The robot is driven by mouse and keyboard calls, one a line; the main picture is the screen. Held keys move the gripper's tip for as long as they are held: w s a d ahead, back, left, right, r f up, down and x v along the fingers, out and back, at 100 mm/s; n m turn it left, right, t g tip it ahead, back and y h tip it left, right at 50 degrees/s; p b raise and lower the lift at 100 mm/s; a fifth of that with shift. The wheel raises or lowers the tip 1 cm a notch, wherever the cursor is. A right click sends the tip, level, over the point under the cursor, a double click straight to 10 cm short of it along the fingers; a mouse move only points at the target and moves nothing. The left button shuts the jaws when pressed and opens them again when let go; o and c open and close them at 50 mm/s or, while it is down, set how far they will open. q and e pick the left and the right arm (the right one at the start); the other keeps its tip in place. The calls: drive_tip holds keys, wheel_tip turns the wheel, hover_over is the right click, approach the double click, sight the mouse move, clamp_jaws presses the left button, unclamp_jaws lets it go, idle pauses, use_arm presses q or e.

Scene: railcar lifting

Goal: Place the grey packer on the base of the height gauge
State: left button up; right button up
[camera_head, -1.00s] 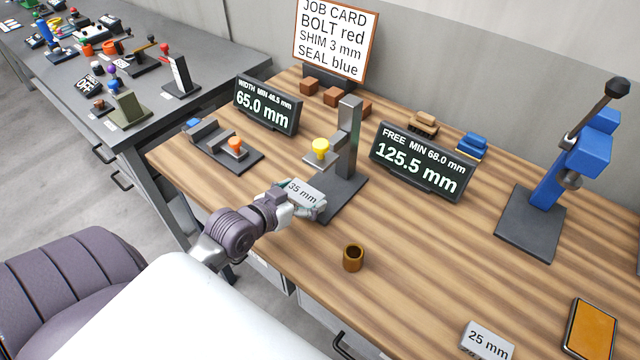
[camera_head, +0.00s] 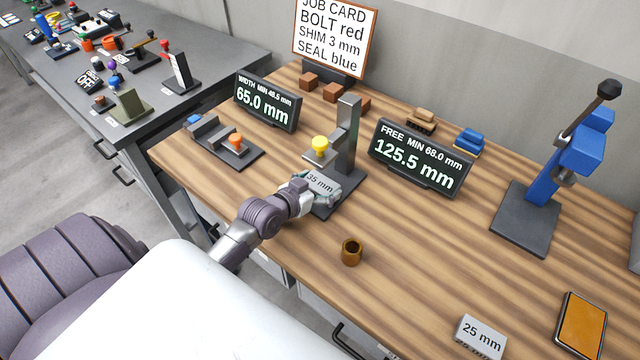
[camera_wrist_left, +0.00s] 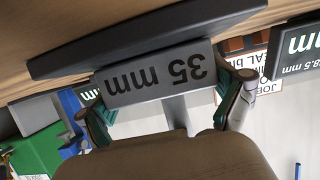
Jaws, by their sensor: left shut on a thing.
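The grey packer (camera_head: 320,183), marked 35 mm, is in my left gripper (camera_head: 312,190). In the left wrist view the packer (camera_wrist_left: 160,75) sits between the two fingers (camera_wrist_left: 168,100). In the head view it is over the dark base (camera_head: 347,185) of the height gauge, in front of its grey column (camera_head: 347,135) and below the yellow-knobbed arm (camera_head: 320,146). In the wrist view the base (camera_wrist_left: 150,35) lies close against the packer; I cannot tell whether they touch. My right gripper is not in view.
A second grey packer marked 25 mm (camera_head: 481,337) lies at the front edge. A brown cup (camera_head: 351,252) stands in front of the gauge. The displays reading 125.5 mm (camera_head: 420,160) and 65.0 mm (camera_head: 267,103) flank it. A blue press (camera_head: 560,170) stands at right.

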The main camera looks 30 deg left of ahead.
use_arm(q)
drive_tip(key=o, duration=1)
drive_tip(key=shift+f, duration=0.1)
drive_tip(key=shift+c, duration=0.2)
drive_tip(key=shift+s, duration=0.15)
drive_tip(key=b+v, duration=0.1)
drive_tip(key=v, duration=0.9)
drive_tip(key=shift+s+r, duration=0.2)
drive_tip(key=shift+r, duration=0.05)
drive_tip(key=shift+s+a+r, duration=0.1)
drive_tip(key=shift+s+r, duration=0.25)
drive_tip(key=shift+s, duration=0.25)
